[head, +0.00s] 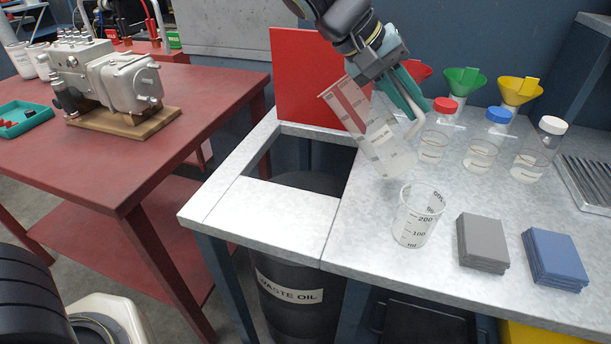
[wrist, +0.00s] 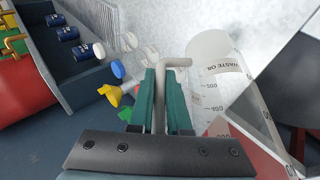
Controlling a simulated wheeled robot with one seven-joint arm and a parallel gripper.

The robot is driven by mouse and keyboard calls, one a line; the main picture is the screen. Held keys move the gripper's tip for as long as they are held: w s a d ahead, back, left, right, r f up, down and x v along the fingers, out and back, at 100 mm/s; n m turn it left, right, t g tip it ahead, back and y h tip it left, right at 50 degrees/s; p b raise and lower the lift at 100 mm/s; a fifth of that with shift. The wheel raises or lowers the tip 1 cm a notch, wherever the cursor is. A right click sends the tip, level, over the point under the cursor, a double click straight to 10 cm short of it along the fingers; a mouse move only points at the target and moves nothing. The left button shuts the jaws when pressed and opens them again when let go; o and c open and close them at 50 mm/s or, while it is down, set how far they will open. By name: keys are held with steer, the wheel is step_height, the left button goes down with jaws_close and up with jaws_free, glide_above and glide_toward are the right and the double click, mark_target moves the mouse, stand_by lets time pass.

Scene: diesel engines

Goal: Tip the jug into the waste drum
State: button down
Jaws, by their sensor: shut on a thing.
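My gripper (head: 408,98) is shut on the pale handle of a clear jug (head: 372,130). The jug hangs above the bench, tilted, with its mouth up and to the left and its base down to the right. In the wrist view the teal fingers (wrist: 160,98) clasp the handle, and the jug (wrist: 225,85) shows its label and scale marks. I cannot tell how much liquid it holds. The black waste drum (head: 292,300), labelled waste oil, stands under the opening in the bench, left of and below the jug. Its top is partly hidden by the bench.
A red panel (head: 300,85) stands upright behind the opening. A clear beaker (head: 418,216) stands below the jug. Grey pads (head: 483,241), blue pads (head: 554,257), capped bottles (head: 481,143) and coloured funnels (head: 463,82) are to the right. A red table (head: 85,165) is at left.

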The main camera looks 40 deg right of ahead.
steer(key=shift+s+d+f+t+y+p, duration=0.1)
steer(key=shift+s+f+t+y+p, duration=0.15)
steer(key=shift+s+t+p, duration=0.5)
steer(key=p, duration=0.2)
steer(key=f+t+y+p, duration=0.1)
steer(key=p, duration=0.1)
steer(key=shift+s+d+m, duration=0.25)
steer(key=shift+s+m, duration=0.05)
steer(key=shift+s, duration=0.05)
steer(key=shift+s+d+f+m+t+y+p, duration=0.25)
steer(key=shift+f+t+p, duration=0.6)
steer(key=shift+p, duration=1.25)
steer(key=shift+s+d+f+m+t+y+p, duration=0.1)
steer(key=shift+s+f+t+y+p, duration=0.55)
steer(key=shift+p, duration=1.5)
steer(key=shift+w+d+f+m+t+y+p, duration=0.15)
steer(key=shift+f+t+p, duration=0.9)
steer(key=shift+p, duration=1.05)
steer(key=shift+s, duration=0.15)
